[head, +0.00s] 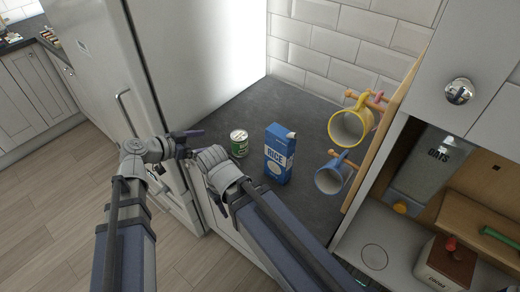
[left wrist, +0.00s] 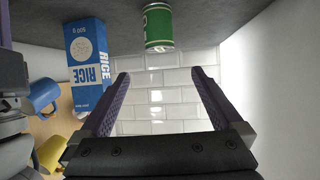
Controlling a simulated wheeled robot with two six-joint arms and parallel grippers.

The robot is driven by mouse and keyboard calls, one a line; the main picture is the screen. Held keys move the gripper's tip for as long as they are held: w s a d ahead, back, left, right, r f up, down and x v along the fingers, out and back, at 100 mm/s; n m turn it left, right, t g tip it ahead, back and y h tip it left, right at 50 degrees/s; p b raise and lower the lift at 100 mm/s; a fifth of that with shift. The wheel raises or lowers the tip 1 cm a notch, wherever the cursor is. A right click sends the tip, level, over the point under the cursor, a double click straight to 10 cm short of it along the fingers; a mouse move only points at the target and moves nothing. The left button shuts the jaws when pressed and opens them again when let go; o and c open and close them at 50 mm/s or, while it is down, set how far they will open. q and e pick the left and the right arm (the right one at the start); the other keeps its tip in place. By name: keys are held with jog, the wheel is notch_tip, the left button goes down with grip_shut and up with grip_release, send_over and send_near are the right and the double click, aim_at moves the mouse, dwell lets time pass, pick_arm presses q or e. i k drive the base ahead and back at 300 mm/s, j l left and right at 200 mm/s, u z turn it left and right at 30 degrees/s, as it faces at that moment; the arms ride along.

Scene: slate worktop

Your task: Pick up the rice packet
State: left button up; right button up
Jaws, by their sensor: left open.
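The rice packet (head: 279,154), a blue and white carton marked RICE, stands upright on the slate worktop (head: 233,106). It also shows upside down at the left of the left wrist view (left wrist: 88,66). My left gripper (head: 186,143) is left of the packet, with the green can between them in the head view. Its jaws (left wrist: 160,76) are open and empty in the left wrist view, and the packet lies outside them. My right gripper (head: 214,186) is partly hidden by its own wrist, nearer the worktop's front edge; its fingers are unclear.
A green can (head: 239,143) stands left of the packet. A yellow mug (head: 347,127) and a blue mug (head: 331,179) hang on pegs to its right. The fridge (head: 112,75) is at the left, a tiled wall behind. Worktop behind the can is clear.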

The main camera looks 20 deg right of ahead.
aim_at(281, 142)
jog(key=k+z, duration=0.65)
jog(key=i+l, duration=0.1)
